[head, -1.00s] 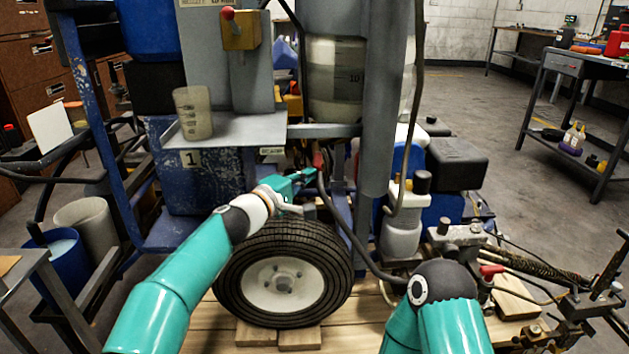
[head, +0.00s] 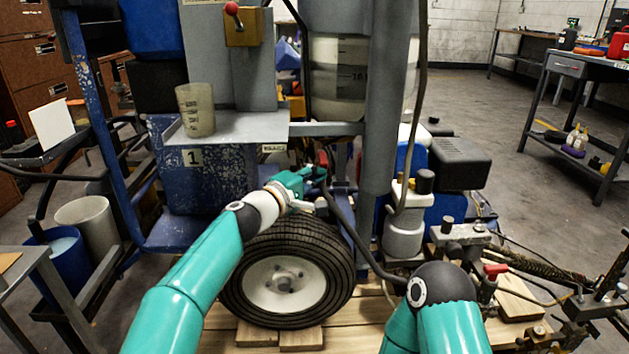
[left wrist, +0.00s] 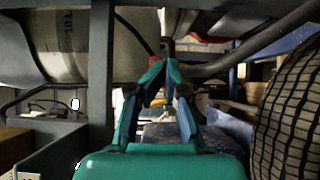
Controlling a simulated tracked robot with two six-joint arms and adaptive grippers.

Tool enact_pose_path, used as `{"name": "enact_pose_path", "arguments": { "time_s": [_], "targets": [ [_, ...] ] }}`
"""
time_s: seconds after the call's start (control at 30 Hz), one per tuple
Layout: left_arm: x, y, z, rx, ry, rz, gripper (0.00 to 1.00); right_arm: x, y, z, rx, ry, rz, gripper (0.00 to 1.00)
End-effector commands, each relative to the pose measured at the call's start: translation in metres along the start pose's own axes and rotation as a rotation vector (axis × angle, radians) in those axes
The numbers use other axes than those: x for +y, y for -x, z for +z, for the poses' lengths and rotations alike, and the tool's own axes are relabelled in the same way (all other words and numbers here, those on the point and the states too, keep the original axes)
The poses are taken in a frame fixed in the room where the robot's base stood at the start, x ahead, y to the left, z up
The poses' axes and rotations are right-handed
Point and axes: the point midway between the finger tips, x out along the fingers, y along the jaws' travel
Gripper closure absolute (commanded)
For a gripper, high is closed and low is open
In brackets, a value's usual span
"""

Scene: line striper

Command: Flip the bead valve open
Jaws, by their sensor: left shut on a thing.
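The bead valve's red handle (head: 323,158) shows as a small patch under the clear bead tank (head: 338,75), beside the dark hose. My left gripper (head: 318,173) reaches in above the wheel and is shut on the handle. In the left wrist view, the fingertips (left wrist: 160,68) meet with a red bit of the handle (left wrist: 154,60) at them. The fingers hide most of the valve, so I cannot tell its exact angle. My right arm rises from the lower right, but its gripper is out of view.
A black tyre (head: 286,273) stands just below my left gripper. The grey post (head: 380,100) and dark hose (head: 345,225) are close on the right. A shelf with a measuring cup (head: 196,110) is up to the left. Another red-knobbed lever (head: 232,9) is above.

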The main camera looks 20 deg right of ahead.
Motion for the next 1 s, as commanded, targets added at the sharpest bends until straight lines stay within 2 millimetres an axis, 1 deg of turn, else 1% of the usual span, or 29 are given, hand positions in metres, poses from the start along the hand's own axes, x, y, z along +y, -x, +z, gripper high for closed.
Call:
{"name": "enact_pose_path", "arguments": {
  "time_s": [0.03,0.07,0.17,0.3,0.33,0.37,0.5,0.53,0.67,0.8,1.0],
  "targets": [
    [-0.008,-0.002,0.006,-0.015,0.001,-0.009,1.00,0.001,-0.003,0.000,0.000,0.000,0.000,0.54],
    [-0.008,0.000,0.005,-0.015,0.001,-0.008,1.00,0.002,-0.005,0.000,0.000,0.000,0.000,0.54],
    [-0.008,0.008,-0.004,-0.011,0.003,-0.005,1.00,0.004,-0.012,0.000,0.000,0.000,0.000,0.54],
    [-0.006,0.027,-0.024,-0.002,0.002,0.002,1.00,0.009,-0.025,0.000,0.000,0.000,0.000,0.54],
    [-0.005,0.030,-0.024,-0.003,0.002,0.004,1.00,0.010,-0.028,0.000,0.000,0.000,0.000,0.54],
    [-0.006,0.030,-0.016,-0.008,0.002,0.004,1.00,0.012,-0.034,0.000,0.000,0.000,0.000,0.54],
    [-0.006,0.042,0.001,-0.004,0.003,0.004,1.00,0.019,-0.052,0.000,0.000,0.000,0.000,0.54],
    [-0.001,0.044,0.004,-0.004,0.003,0.005,1.00,0.017,-0.048,0.000,-0.001,0.000,0.000,0.54],
    [0.000,0.053,0.019,-0.002,0.003,0.004,1.00,0.018,-0.051,0.000,0.000,0.000,0.000,0.54],
    [0.002,0.063,0.035,-0.001,0.004,0.004,1.00,0.018,-0.050,0.000,0.000,0.000,0.000,0.54],
    [0.002,0.074,0.053,0.000,0.004,0.005,1.00,0.018,-0.050,0.000,0.000,0.000,0.000,0.54]
  ]
}}
